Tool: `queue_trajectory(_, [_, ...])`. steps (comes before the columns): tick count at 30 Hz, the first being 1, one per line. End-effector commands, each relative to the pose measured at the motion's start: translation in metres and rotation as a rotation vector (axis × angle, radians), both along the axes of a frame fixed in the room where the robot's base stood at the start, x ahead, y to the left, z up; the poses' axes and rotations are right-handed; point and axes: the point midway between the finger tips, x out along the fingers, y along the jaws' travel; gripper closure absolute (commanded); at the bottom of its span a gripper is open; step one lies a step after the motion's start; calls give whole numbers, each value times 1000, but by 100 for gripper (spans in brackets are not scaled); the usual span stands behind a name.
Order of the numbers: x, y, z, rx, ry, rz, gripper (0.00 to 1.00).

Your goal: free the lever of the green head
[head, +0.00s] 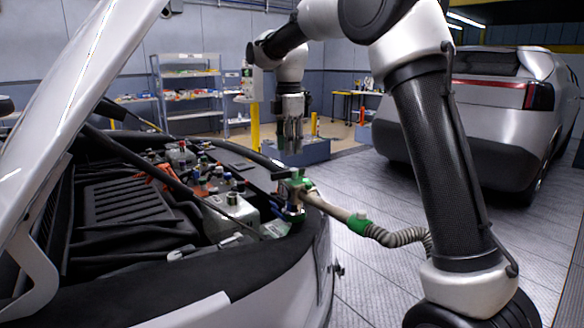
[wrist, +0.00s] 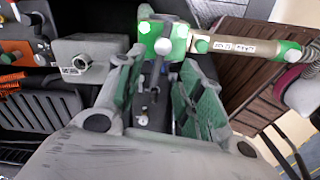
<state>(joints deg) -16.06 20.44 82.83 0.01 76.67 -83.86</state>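The green head (head: 296,186) sits on a filler at the edge of the car's engine bay, with a hose leaving it to the right. In the wrist view the green head (wrist: 172,40) is just beyond my fingertips. A grey lever with a round pale knob (wrist: 163,46) lies over it; its far end is hard to make out. My gripper (head: 289,148) points down above the head, apart from it. In the wrist view my gripper (wrist: 160,72) has its two green-padded fingers spread, with nothing held between them.
The hose (head: 385,235) runs from the head to the right, past my arm. The raised hood (head: 75,75) is at the left. A metal box (head: 232,212) and several caps stand in the engine bay nearby. Another car (head: 480,110) is parked behind; open floor lies between.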

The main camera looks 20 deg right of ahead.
Motion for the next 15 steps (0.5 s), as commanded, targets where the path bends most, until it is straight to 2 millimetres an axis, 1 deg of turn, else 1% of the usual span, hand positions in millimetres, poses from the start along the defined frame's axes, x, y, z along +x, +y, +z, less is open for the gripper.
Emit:
queue_trajectory(2, [-1, 0, -2, 0, 2, 36, 63])
queue_trajectory(5, [-1, -1, -12, -1, 4, 50, 63])
queue_trajectory(12, [-1, -1, -52, -2, 4, 47, 63])
queue_trajectory(15, [-1, -1, -66, -2, 3, 47, 63])
